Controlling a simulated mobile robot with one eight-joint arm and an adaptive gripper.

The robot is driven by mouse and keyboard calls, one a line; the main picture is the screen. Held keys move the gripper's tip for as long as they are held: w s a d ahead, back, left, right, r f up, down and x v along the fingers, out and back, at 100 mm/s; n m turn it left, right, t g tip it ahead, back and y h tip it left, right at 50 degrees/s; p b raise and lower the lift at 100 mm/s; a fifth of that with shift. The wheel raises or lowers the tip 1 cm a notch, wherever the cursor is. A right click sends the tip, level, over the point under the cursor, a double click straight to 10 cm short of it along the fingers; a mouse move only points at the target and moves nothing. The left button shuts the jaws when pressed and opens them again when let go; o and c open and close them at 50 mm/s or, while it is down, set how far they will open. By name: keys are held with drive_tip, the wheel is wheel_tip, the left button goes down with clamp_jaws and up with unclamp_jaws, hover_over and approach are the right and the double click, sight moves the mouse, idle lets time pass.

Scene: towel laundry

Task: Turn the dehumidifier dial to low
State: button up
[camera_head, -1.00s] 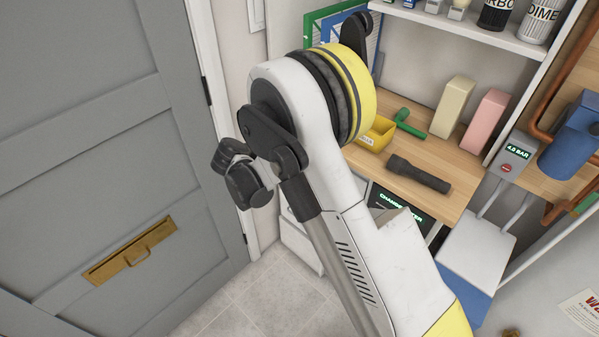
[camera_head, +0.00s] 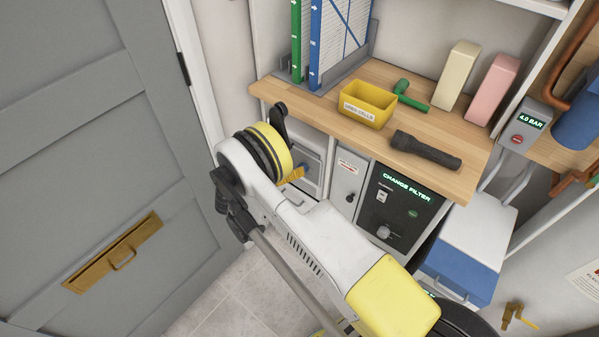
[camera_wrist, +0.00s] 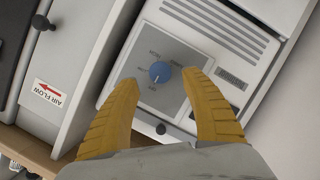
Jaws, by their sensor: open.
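The dehumidifier is a white unit with vent slots, and its front fills much of the wrist view (camera_wrist: 210,38). Its blue round dial (camera_wrist: 160,72) sits on a grey panel with small labels, too small to read surely. A pale pointer mark on the dial points toward the lower left in that view. My gripper (camera_wrist: 164,83) is open, its two yellow fingers either side of the dial in the picture; I cannot tell whether they touch it. In the head view the dehumidifier (camera_head: 312,160) stands under the bench, partly hidden by my arm, with a yellow finger (camera_head: 293,175) before it.
Beside the unit is a grey cabinet with an air flow label (camera_wrist: 50,92). A black panel reading CHANGE FILTER (camera_head: 405,195) is further right. The wooden bench (camera_head: 455,190) above holds a yellow tray (camera_head: 368,103) and a torch (camera_head: 425,150). The door (camera_head: 95,120) is at left.

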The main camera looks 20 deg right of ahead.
drive_tip(key=shift+b+x, duration=0.4)
drive_tip(key=shift+x, duration=1.45)
drive_tip(key=shift+a, duration=0.1)
clamp_jaws()
